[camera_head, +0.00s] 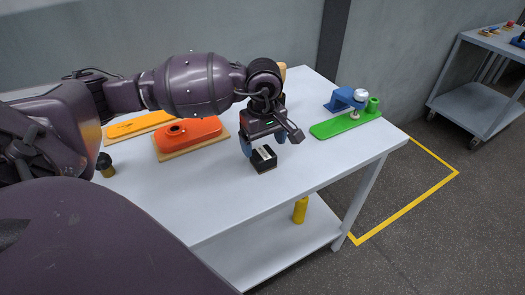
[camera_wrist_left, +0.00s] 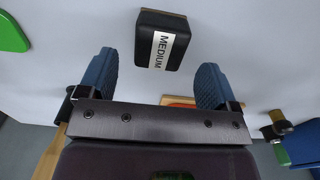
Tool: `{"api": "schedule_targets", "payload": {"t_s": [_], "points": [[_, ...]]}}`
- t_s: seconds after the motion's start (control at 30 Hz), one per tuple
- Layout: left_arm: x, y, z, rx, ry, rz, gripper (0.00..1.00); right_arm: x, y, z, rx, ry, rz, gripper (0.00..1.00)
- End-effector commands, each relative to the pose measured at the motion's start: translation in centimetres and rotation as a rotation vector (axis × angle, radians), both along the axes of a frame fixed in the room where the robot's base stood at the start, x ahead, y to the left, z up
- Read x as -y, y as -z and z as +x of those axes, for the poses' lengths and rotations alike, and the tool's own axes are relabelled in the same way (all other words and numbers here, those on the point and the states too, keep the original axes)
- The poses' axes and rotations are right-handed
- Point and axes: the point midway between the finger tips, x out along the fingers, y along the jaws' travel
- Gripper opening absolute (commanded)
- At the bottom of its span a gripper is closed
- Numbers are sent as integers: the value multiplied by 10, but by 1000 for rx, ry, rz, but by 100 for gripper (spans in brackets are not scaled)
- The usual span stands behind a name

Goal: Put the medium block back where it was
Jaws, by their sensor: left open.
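The medium block (camera_wrist_left: 162,40) is a small black block with a white label reading MEDIUM. It lies on the white table (camera_head: 215,200), and in the head view the block (camera_head: 264,165) is just under my left gripper (camera_head: 262,144). My left gripper shows in the wrist view (camera_wrist_left: 157,73) with its two blue fingers spread apart and nothing between them. The block is beyond the fingertips there, roughly in line with the gap. My right gripper is in neither view.
An orange part (camera_head: 188,132) on a wooden base lies left of the gripper, with a yellow-orange board (camera_head: 135,126) behind it. A green base (camera_head: 335,126) and a blue part (camera_head: 343,99) stand right. A dark cup-like object (camera_head: 106,166) is near the left edge. The front tabletop is clear.

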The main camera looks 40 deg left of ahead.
Motion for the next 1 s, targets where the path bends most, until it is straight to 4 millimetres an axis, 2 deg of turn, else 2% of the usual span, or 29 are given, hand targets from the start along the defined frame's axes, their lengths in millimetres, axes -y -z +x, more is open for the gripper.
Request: {"api": "schedule_targets", "payload": {"t_s": [0.03,0.2,0.4,0.6,1.0], "points": [[0,-14,1,7,2,0,84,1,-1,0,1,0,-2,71],[0,-45,1,5,2,0,84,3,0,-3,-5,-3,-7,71],[0,-69,0,2,0,0,84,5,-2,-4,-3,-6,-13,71],[0,-77,0,0,1,0,84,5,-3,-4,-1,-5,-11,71],[0,-77,0,0,1,0,84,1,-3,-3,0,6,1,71]]}}
